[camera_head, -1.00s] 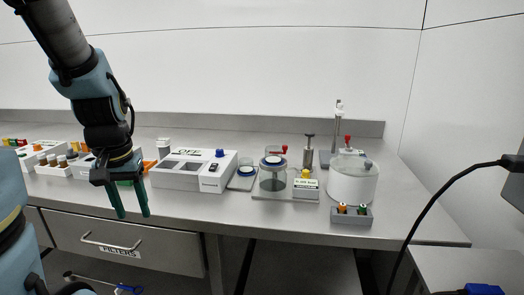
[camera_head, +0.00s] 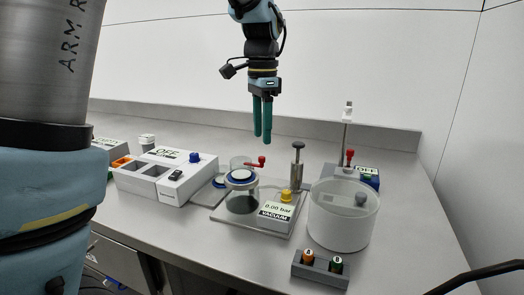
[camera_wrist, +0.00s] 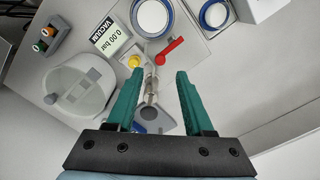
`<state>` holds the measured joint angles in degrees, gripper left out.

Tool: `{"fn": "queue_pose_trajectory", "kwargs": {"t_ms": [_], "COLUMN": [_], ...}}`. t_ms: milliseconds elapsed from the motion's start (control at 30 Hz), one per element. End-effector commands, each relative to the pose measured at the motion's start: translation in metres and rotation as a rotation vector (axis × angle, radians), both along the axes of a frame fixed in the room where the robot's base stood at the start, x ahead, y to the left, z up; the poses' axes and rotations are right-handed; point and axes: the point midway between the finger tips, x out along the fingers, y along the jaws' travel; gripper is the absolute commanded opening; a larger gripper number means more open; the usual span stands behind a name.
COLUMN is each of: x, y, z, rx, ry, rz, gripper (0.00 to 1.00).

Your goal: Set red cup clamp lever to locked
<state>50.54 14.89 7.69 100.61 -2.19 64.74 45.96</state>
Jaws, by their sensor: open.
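The red lever (camera_head: 256,163) sticks out to the right from a clear cup with a blue-and-white ring (camera_head: 241,178) on a grey base plate. In the wrist view the red lever (camera_wrist: 170,50) lies just beyond my fingertips, slanted, beside the white round top with the blue rim (camera_wrist: 152,17). My gripper (camera_head: 262,140) points down, with its green fingers open and empty. It looks to be above the lever and apart from it. The wrist view shows the two fingers (camera_wrist: 158,75) spread wide, with a metal plunger between them lower down.
A metal plunger post (camera_head: 297,165) stands right of the lever. A vacuum gauge with yellow knob (camera_head: 280,211) sits in front. A frosted tub (camera_head: 342,220), a stand with a red knob (camera_head: 350,155) and a vial block (camera_head: 320,268) are at right. A white OFF box (camera_head: 166,174) is left.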

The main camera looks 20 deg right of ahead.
Motion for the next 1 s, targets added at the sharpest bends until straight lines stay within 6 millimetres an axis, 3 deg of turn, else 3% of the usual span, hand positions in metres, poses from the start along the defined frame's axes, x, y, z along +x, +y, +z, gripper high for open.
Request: {"fn": "queue_pose_trajectory", "kwargs": {"t_ms": [100,300,733,1000], "x": [0.000,0.000,0.000,0.000], "y": [0.001,0.001,0.000,0.001], "z": [-0.023,-0.049,-0.058,-0.058], "rx": [0.003,0.001,-0.002,-0.001], "ry": [0.002,0.001,-0.001,-0.001], "rz": [0.001,0.002,0.002,0.002], "gripper": [0.52,0.52,0.52,0.22]}}
